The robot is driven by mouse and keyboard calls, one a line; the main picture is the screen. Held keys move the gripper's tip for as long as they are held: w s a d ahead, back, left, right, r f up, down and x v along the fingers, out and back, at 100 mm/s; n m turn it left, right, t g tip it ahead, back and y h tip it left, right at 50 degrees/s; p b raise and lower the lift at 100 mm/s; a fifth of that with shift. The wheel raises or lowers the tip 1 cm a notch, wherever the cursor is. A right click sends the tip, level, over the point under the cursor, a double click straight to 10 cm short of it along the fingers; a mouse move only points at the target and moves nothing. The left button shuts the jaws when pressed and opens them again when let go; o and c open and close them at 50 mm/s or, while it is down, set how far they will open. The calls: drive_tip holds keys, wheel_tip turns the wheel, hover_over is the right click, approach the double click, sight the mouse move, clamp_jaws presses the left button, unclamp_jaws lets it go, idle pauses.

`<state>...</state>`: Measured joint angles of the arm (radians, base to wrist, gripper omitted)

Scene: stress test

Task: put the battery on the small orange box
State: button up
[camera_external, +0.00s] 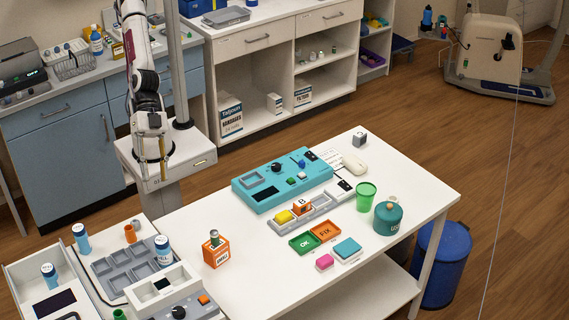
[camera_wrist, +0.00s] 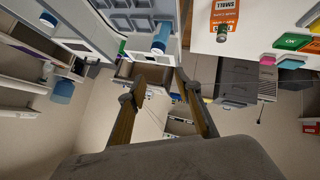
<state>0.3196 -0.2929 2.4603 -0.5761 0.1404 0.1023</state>
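The small orange box (camera_external: 217,254) stands on the white table, left of the middle, with white lettering on its front. A small dark, battery-like cylinder (camera_external: 214,238) stands upright on top of the box. In the wrist view the orange box (camera_wrist: 222,12) is at the top edge, and the cylinder (camera_wrist: 222,33) shows against it. My gripper (camera_external: 151,176) hangs well behind and to the left of the box, clear of the table. In the wrist view my gripper (camera_wrist: 160,78) has its two fingers spread apart with nothing between them.
Blue-labelled white bottles (camera_external: 163,250) stand around a grey compartment tray (camera_external: 110,270) at left. A teal device (camera_external: 262,196), sorting tray (camera_external: 328,208), green cup (camera_external: 366,197) and teal canister (camera_external: 388,217) stand right of the box. The table's front right is clear.

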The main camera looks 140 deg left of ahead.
drive_tip(key=s+a+m+g+y, duration=0.1)
drive_tip(key=s+a+g+y, duration=0.2)
drive_tip(key=s+a, duration=1.2)
drive_tip(key=shift+s+y, duration=0.5)
drive_tip(key=shift+s, duration=0.6)
